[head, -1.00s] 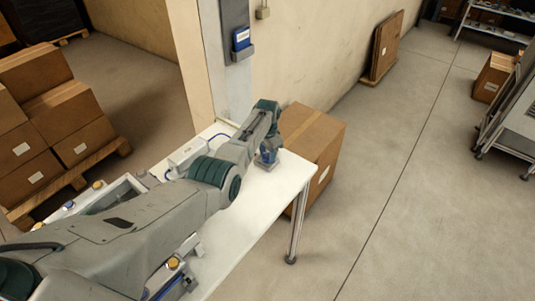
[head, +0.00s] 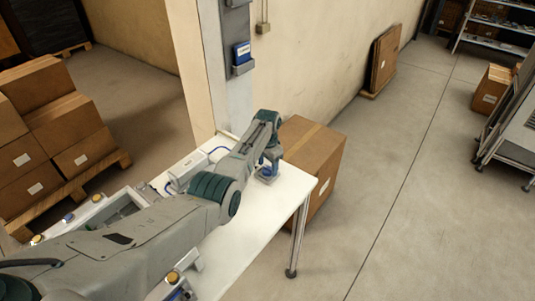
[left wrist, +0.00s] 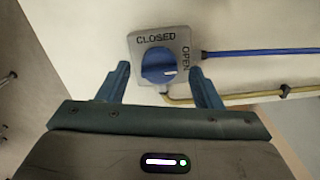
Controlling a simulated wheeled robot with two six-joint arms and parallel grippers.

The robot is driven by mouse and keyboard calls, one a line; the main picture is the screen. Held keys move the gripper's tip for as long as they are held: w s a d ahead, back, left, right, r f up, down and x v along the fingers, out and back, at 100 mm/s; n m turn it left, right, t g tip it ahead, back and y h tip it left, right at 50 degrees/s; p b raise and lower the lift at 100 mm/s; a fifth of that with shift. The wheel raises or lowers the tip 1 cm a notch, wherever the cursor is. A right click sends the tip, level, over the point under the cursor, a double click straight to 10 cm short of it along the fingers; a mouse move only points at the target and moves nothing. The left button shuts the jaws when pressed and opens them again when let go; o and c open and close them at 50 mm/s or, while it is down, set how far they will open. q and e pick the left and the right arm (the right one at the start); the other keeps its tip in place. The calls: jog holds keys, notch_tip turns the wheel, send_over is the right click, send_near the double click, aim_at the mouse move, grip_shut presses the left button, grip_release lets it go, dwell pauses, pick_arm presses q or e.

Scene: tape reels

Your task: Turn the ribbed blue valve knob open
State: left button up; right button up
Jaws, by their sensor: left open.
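The blue valve knob (left wrist: 158,66) sits on a grey square plate (left wrist: 143,39) marked CLOSED along its top and OPEN down its right side. A white mark on the knob lies at its right side, toward the OPEN side. My left gripper (left wrist: 159,69) is open, one finger at each side of the knob in the left wrist view; I cannot tell whether they touch it. In the head view my left gripper (head: 269,161) is over the valve's plate (head: 267,178) near the far end of the white table (head: 262,213), and mostly hides the knob. My right gripper is not in view.
A blue hose (left wrist: 260,52) and a yellowish pipe (left wrist: 240,97) run right from near the plate. A cardboard box (head: 318,158) stands beyond the table end, near the wall. Stacked boxes (head: 48,135) stand at left.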

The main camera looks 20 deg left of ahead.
aim_at(268, 168)
pick_arm(q)
notch_tip(268, 168, up, 10)
jog(key=b, duration=0.2)
jog(key=shift+f, duration=0.15)
dwell(0.4)
